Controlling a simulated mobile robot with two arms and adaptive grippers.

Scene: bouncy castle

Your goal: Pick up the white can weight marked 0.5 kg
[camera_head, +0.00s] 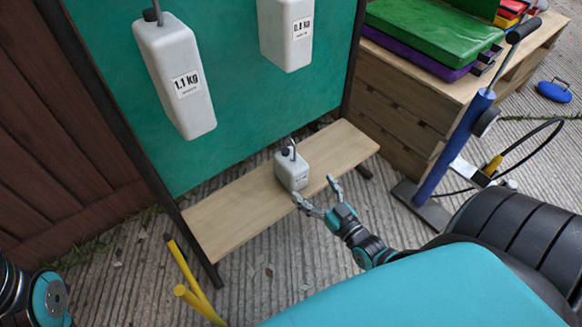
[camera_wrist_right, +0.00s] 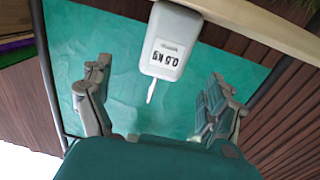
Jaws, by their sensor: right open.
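The white can weight marked 0.5 kg (camera_head: 291,171) stands upright on the wooden plank shelf (camera_head: 230,215), with a dark cap and a thin hook on top. In the right wrist view the same can (camera_wrist_right: 170,42) appears upside down, its label facing me, ahead of the open fingers. My right gripper (camera_head: 315,191) is open and empty, just in front and to the right of the can, with a gap to it. It also shows in the wrist view (camera_wrist_right: 158,97), fingers spread wide. My left gripper is out of view; only part of that arm shows at the lower left.
Two larger white cans hang above, one marked 1.1 kg (camera_head: 175,78) and another (camera_head: 287,32), before a green panel (camera_head: 235,110). A blue floor pump (camera_head: 455,140) and a wooden cabinet (camera_head: 410,100) stand to the right. Yellow tubes (camera_head: 195,290) are at the lower left.

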